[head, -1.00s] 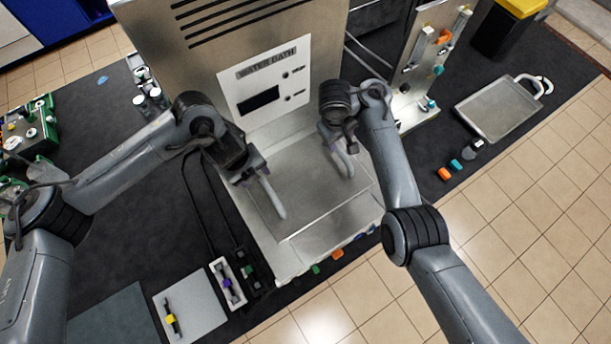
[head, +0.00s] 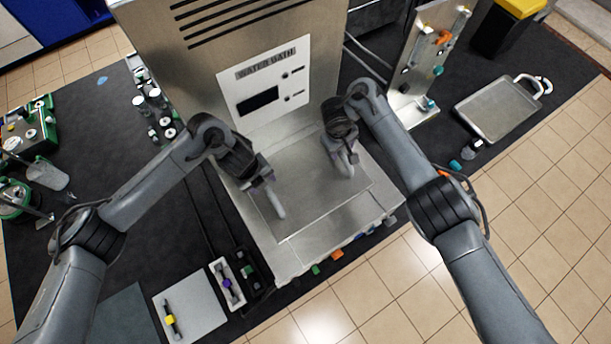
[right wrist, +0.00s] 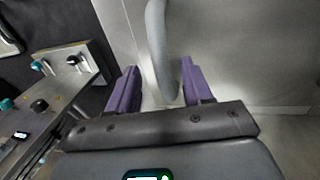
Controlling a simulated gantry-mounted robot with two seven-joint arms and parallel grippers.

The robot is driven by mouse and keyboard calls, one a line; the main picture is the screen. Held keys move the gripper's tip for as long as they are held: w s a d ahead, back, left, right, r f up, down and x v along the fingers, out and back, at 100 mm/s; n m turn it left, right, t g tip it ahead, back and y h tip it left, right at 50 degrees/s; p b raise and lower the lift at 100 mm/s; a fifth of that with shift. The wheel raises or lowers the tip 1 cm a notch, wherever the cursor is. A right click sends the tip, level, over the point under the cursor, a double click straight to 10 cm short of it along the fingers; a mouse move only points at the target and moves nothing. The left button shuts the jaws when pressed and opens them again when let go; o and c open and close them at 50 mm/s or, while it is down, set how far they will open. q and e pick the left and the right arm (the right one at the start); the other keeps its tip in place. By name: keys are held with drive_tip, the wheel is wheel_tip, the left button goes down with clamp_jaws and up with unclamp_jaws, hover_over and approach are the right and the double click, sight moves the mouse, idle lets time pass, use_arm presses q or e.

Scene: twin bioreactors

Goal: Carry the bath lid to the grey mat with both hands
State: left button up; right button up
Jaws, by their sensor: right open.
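The bath lid (head: 322,207) is a flat metal plate lying on the water bath (head: 225,60), with a grey handle at each side. My left gripper (head: 263,183) is at the left handle (head: 279,209); its arm hides the jaws, so I cannot tell if they are closed. My right gripper (head: 346,164) is at the right handle. In the right wrist view, the purple fingers (right wrist: 158,84) are open, with the handle (right wrist: 158,40) between them. A dark grey mat (head: 122,316) lies at the lower left, and a lighter grey pad (head: 195,295) with a yellow-banded tool lies beside it.
A white holder (head: 222,270) and a black one stand left of the bath's front. Coloured knobs (head: 337,254) line the bath's front edge. A metal panel with valves (head: 425,70) stands close on the right, with a metal tray (head: 497,108) beyond. Bottles and green-framed equipment (head: 30,130) stand at left.

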sight(341, 153)
use_arm(q)
drive_tip(key=shift+d+f, duration=0.2)
drive_tip(key=shift+f, duration=1.05)
use_arm(e)
drive_tip(key=shift+d+f, duration=0.2)
drive_tip(key=shift+f, duration=1.05)
use_arm(q)
drive_tip(key=shift+w+d+f, duration=0.1)
drive_tip(key=shift+w+f, duration=0.05)
drive_tip(key=shift+f, duration=0.7)
use_arm(e)
drive_tip(key=shift+w+d+f, duration=0.1)
drive_tip(key=shift+w+f, duration=0.05)
drive_tip(key=shift+f, duration=0.7)
use_arm(q)
clamp_jaws()
use_arm(e)
clamp_jaws()
use_arm(q)
drive_tip(key=shift+w+r, duration=0.1)
use_arm(e)
drive_tip(key=shift+r, duration=0.1)
